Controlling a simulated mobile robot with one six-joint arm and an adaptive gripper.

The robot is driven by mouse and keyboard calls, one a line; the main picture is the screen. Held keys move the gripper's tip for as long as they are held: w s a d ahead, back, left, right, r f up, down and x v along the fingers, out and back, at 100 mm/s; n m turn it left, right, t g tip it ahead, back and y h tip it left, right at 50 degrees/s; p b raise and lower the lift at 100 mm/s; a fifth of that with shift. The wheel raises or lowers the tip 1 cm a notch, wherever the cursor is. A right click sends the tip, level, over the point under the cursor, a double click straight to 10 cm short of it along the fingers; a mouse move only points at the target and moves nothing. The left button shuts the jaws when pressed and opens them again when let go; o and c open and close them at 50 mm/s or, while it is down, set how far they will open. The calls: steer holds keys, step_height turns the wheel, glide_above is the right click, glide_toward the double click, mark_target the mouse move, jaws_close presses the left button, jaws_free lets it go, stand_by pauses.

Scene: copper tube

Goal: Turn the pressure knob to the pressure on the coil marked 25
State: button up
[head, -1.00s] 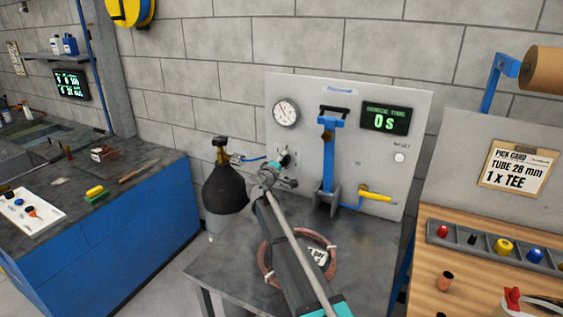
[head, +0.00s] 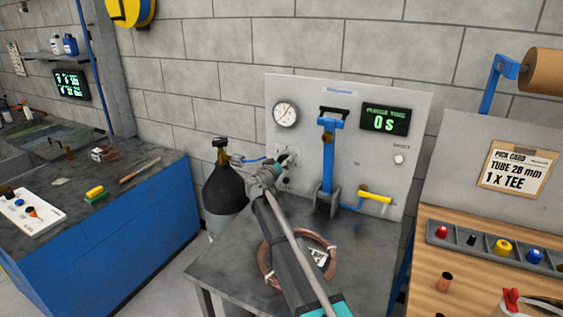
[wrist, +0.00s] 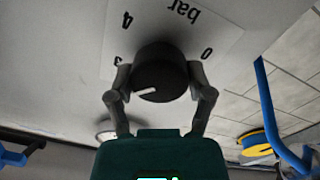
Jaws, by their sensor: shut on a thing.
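The pressure knob (wrist: 160,70) is black with a white pointer line, on a white scale plate (wrist: 207,28) reading "bar", 4 and 0 in the wrist view. My gripper (wrist: 160,82) is shut on the knob, one finger at each side. In the head view my gripper (head: 282,162) is at the panel's lower left and largely hides the knob. The round gauge (head: 285,114) above it has a thin needle; its numbers are too small to read. The copper coil (head: 266,262) lies on the grey table, partly behind my arm. Its white tag (head: 319,256) is not legible.
A black gas cylinder (head: 223,190) stands close left of my gripper. A wooden bench (head: 460,275) is at the right.

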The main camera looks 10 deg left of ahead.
steer(key=shift+w+m, duration=0.1)
steer(key=shift+m, duration=1.5)
steer(key=o, duration=1.1)
steer(key=shift+s, duration=0.2)
steer(key=v, duration=1.1)
steer(key=shift+s+a, duration=0.1)
steer(key=shift+s, duration=0.25)
